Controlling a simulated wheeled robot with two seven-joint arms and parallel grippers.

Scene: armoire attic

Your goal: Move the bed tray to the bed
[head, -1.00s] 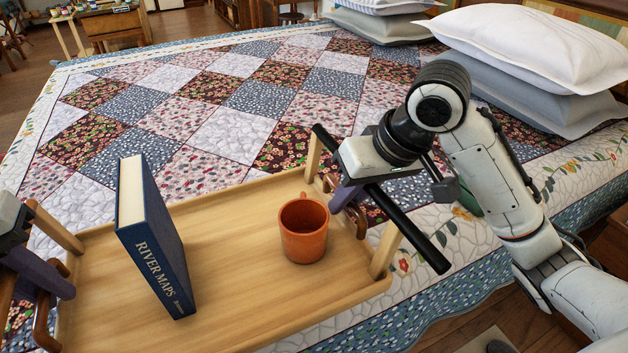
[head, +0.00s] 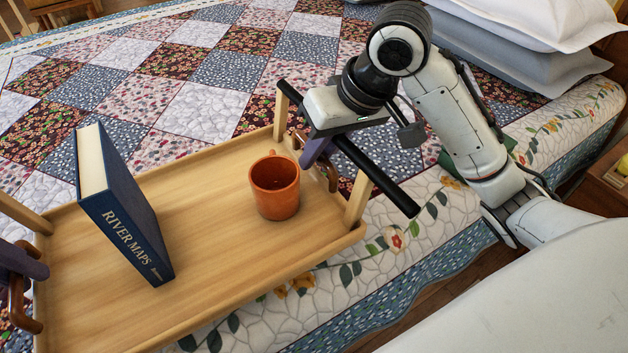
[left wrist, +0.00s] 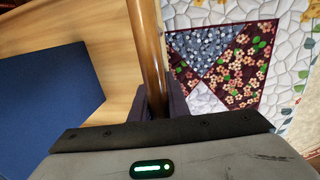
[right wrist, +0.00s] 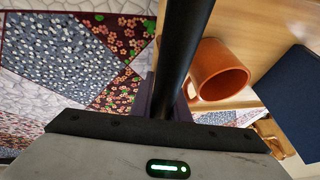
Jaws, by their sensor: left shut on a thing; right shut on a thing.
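The wooden bed tray (head: 225,215) is over the near part of the quilted bed (head: 200,105). I cannot tell whether it touches the quilt. A blue book, River Maps (head: 130,210), stands upright on it, and an orange mug (head: 275,190) stands near its right end. My right gripper (head: 318,150) is shut on the black bar (head: 375,175) at the tray's right end; the bar also shows in the right wrist view (right wrist: 184,45). My left gripper (left wrist: 158,98) is shut on the brown bar (left wrist: 146,45) at the left end, partly cut off in the head view.
White and grey pillows (head: 550,20) are stacked at the upper right of the bed. A wooden nightstand (head: 605,185) stands at the right edge. The quilt beyond the tray is clear.

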